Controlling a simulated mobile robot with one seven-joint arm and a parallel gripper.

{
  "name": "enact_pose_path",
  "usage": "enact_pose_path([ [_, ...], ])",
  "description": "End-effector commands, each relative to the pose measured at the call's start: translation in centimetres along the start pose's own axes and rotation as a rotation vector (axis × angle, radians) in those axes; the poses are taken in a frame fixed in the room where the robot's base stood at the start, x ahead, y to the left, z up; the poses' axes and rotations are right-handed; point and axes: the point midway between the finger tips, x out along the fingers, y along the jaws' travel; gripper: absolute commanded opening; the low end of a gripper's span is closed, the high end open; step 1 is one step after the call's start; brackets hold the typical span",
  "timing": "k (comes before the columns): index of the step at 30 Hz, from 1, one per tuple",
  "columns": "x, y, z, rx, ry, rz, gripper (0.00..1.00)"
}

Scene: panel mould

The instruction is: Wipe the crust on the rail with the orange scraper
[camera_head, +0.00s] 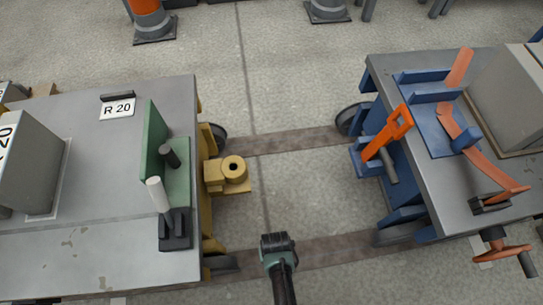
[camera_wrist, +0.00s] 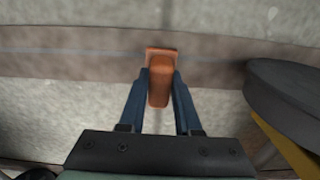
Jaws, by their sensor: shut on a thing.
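The orange scraper (camera_wrist: 158,86) is between the blue fingers of my gripper (camera_wrist: 160,78) in the wrist view, its wider edge pointing away from me. My gripper is shut on it. That edge overlaps the brown rail (camera_wrist: 75,58) in the picture; I cannot tell whether it touches. In the head view my wrist (camera_head: 277,243) is over the near rail (camera_head: 335,251), between the two carts. My own wrist hides the fingers and scraper there. I cannot pick out a distinct crust on the rail in either view.
A yellow-framed cart (camera_head: 110,240) stands left, with a yellow coupling (camera_head: 228,172) sticking out. Its wheel (camera_wrist: 285,95) is close on the right in the wrist view. A blue-framed cart (camera_head: 415,165) with orange levers stands right. The far rail (camera_head: 290,140) and floor between are clear.

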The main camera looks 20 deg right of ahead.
Motion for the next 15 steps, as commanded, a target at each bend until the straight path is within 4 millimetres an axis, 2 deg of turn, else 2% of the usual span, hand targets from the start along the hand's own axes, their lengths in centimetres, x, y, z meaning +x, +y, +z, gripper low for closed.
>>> enact_pose_path([
  [1, -1.0, 0.0, 0.0, 0.000, -0.001, 0.000, 0.00],
  [15, -5.1, -0.1, -0.2, -0.002, 0.000, 0.000, 0.00],
])
